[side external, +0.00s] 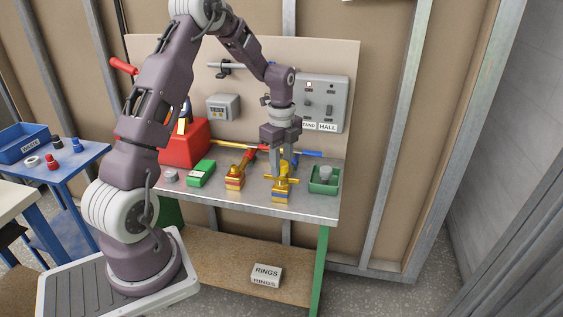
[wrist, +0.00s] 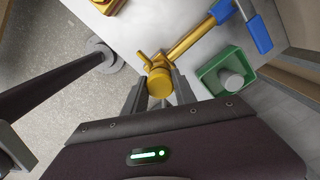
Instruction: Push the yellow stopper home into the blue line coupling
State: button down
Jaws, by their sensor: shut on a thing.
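The yellow stopper (side external: 283,169) is between the fingers of my gripper (side external: 282,172), which is shut on it. In the wrist view its round yellow top (wrist: 160,84) shows between the two fingertips (wrist: 160,92). The blue line coupling (side external: 280,196) is a brass fitting with a blue band, standing on the bench directly below my gripper.
A red-banded brass fitting (side external: 235,182) stands left of the coupling. A green tray (side external: 323,187) holding a grey cylinder (side external: 325,174) is close on the right. A green box (side external: 201,173) and a red case (side external: 185,146) are farther left. The bench front is clear.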

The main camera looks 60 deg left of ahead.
aim_at(282, 163)
jog(key=shift+f, duration=0.35)
jog(key=c, duration=0.9)
grip_release()
notch_tip(282, 163, up, 7)
jog(key=shift+r, duration=0.1)
